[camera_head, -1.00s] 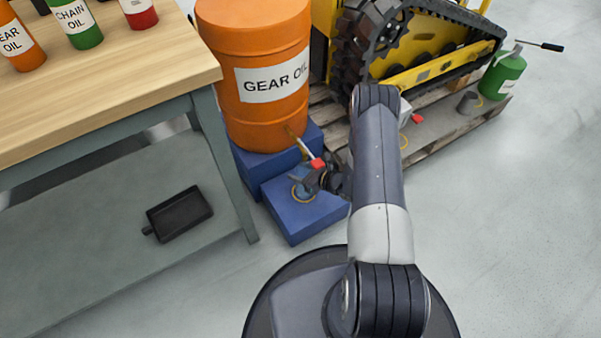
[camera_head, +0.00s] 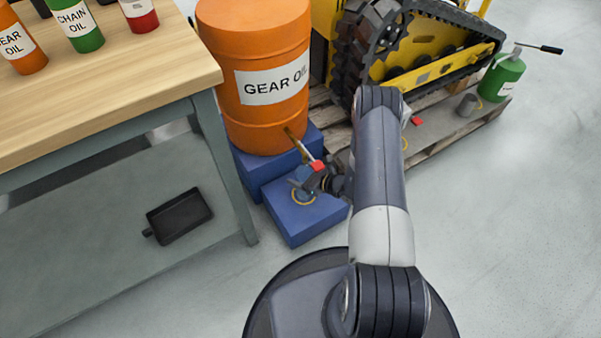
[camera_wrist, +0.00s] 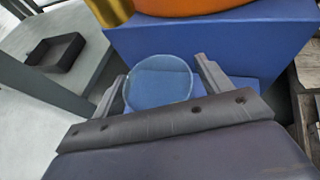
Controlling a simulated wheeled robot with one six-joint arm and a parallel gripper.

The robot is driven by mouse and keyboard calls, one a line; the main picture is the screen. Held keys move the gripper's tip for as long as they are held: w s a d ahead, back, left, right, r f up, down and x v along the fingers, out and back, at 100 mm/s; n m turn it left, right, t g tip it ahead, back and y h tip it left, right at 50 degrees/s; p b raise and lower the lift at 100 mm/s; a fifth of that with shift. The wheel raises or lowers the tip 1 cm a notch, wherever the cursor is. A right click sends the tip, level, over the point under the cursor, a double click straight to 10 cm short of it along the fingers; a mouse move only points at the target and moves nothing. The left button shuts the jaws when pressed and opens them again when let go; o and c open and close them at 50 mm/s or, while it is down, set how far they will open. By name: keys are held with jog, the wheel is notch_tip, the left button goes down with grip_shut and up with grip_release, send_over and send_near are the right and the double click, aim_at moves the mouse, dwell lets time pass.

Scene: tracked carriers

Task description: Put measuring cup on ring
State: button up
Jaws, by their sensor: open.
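The measuring cup looks like a clear, round-rimmed vessel (camera_wrist: 158,82) in the wrist view, seen from above. In the head view, my gripper (camera_head: 304,182) is low over the front blue block (camera_head: 296,228), below the orange drum. Its two fingers stand apart on either side of the cup, which sits between them. I cannot tell whether either finger touches it. A thin yellow ring (camera_head: 303,202) lies on the block's top at the cup's foot. My gripper partly hides the cup in the head view.
The orange gear oil drum (camera_head: 262,115) stands on a blue block behind my gripper, with a brass tap (camera_head: 291,136) close by. A workbench (camera_head: 120,75) with bottles is at left. A pallet (camera_head: 440,135) at right bears a tracked machine, a grey cup (camera_head: 467,104) and a green can (camera_head: 503,77).

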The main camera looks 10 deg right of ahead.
jog(key=p+v, duration=0.2)
jog(key=v, duration=0.9)
jog(key=shift+d+p, duration=0.2)
jog(key=shift+p, duration=0.15)
